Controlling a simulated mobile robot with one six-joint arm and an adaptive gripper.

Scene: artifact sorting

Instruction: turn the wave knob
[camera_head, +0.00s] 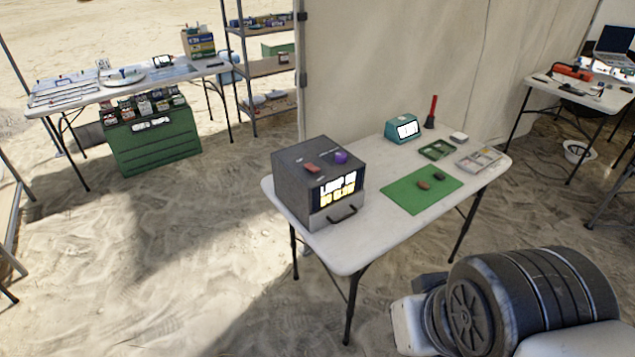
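A grey box (301,190) stands on the left end of the white table. On its top sit a purple round knob (341,157) and a red block-like piece (312,168). The purple knob may be the wave knob; its label is too small to read. My gripper is not in view; only dark and white links of my arm show at the lower right, apart from the table.
The white table (377,245) also holds a green mat (408,197) with two small lumps, a teal device (403,130), a green tray (437,149), a compartment tray (479,158) and an upright red-handled tool (432,112). A canvas wall (390,60) stands behind. Sand lies open in front.

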